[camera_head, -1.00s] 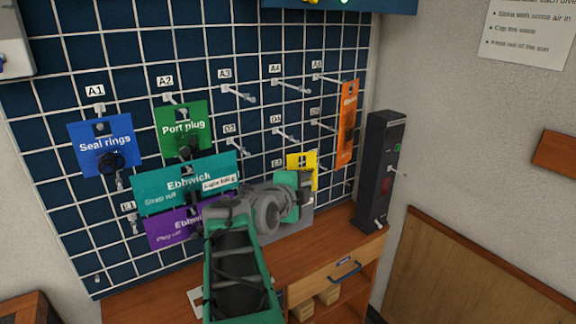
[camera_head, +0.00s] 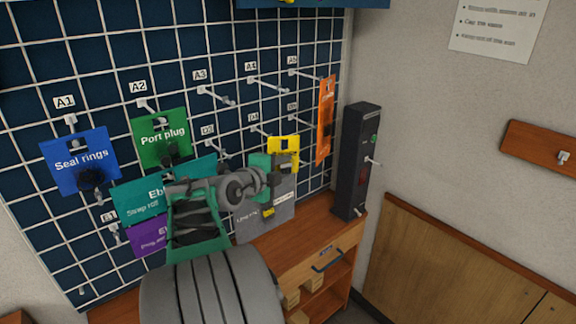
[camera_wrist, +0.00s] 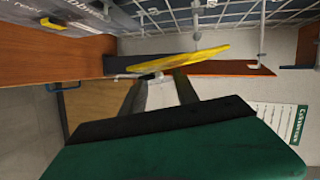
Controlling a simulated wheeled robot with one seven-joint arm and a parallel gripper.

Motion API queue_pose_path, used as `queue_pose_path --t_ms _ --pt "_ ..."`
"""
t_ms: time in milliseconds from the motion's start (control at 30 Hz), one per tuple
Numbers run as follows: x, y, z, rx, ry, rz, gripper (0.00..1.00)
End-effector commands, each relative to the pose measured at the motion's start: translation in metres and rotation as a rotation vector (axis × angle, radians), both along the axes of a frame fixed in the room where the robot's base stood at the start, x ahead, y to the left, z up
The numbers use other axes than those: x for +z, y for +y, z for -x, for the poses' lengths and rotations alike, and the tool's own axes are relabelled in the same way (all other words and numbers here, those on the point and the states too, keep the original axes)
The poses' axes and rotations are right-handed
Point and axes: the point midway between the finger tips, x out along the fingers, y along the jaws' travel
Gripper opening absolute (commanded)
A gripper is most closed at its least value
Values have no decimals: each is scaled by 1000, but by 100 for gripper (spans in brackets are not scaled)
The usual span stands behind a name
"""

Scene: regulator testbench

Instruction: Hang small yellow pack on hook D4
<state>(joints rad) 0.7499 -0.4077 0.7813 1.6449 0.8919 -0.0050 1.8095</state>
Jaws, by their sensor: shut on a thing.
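The small yellow pack (camera_head: 284,147) is in front of the grid panel, held by my gripper (camera_head: 272,170). In the wrist view the yellow pack (camera_wrist: 185,62) shows nearly edge-on by a dark finger. The label D4 (camera_head: 254,117) is on the panel, just left of and above the pack. Its hook (camera_head: 259,130) sticks out beside the pack's upper left. I cannot tell whether the pack touches the hook. My gripper hides part of the pack's lower side.
Blue Seal rings (camera_head: 81,160), green Port plug (camera_head: 160,139) and teal (camera_head: 140,200) packs hang at left. An orange pack (camera_head: 326,120) hangs right of the yellow one. A grey pack (camera_head: 248,222) is below my gripper. A dark upright box (camera_head: 352,160) stands on the bench at right.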

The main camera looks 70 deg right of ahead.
Motion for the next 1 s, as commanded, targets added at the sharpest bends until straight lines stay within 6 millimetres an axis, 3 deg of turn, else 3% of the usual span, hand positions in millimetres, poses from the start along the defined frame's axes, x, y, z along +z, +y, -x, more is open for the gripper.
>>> queue_pose_path --t_ms 567,1000 --pt "-2 -18 -37 2 1 0 0" --pt "-12 -23 -46 1 -2 1 0"
